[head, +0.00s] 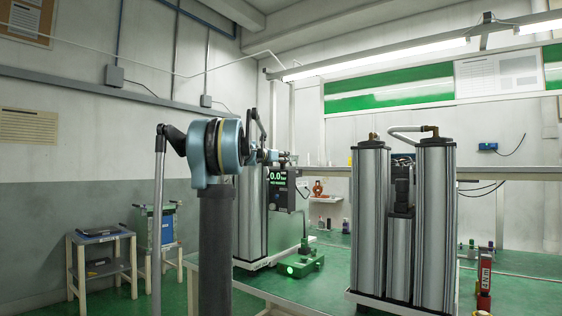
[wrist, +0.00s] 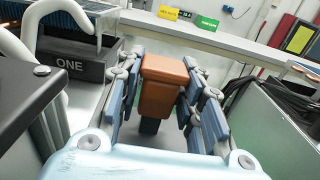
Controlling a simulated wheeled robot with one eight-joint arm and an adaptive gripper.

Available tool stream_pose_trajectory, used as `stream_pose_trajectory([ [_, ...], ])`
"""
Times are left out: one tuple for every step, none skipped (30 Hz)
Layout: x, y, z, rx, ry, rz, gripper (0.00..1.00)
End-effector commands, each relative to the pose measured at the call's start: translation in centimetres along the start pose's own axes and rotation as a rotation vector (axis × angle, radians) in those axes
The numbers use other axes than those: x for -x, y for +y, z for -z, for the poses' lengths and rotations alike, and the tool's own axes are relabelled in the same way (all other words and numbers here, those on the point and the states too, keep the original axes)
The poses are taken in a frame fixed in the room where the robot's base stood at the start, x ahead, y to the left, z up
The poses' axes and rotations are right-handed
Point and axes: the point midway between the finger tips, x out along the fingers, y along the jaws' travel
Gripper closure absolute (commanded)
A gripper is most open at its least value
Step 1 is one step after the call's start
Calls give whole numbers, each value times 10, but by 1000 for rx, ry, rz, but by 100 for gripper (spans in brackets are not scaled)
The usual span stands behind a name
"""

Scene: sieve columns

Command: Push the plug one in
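An orange-brown block (wrist: 164,88) with a dark part below it sits between the two fingers of my gripper (wrist: 165,78) in the wrist view. I take it for the plug, though it bears no readable label. The fingertips lie close along its left and right sides; whether they press on it is unclear. A black housing marked "ONE" (wrist: 76,66) stands to the left. In the head view my gripper (head: 284,158) is small, beside the rear column unit (head: 249,215) and above its display (head: 278,190). The block cannot be made out there.
A second pair of silver columns (head: 372,220) stands at the right on the green bench. A green device (head: 300,264) with a lit spot lies between the units. In the wrist view, dark cables (wrist: 258,88) and a grey-green panel (wrist: 278,125) are close on the right.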

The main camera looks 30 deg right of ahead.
Motion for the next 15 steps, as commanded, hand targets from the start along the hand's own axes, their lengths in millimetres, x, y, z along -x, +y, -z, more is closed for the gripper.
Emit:
stream_pose_trajectory([
  [0, 1, 0, 1, 0, -3, 100],
  [0, 2, 0, 1, 0, -3, 100],
  [0, 2, 2, 1, 0, -3, 100],
  [0, 2, 3, 1, 0, -3, 100],
  [0, 2, 6, 1, 0, -3, 100],
  [0, 2, 10, 1, 0, -4, 100],
  [0, 2, 13, 1, 0, -4, 100],
  [0, 2, 17, 1, 0, -4, 100],
  [0, 2, 22, 1, 0, -4, 100],
  [0, 2, 26, 1, 0, -4, 100],
  [0, 2, 29, 1, 0, -4, 100],
  [0, 2, 32, 1, 0, -4, 100],
  [0, 2, 34, 1, 0, -4, 100],
  [0, 2, 34, 0, 0, -4, 100],
  [0, 2, 35, 0, 1, -4, 100],
])
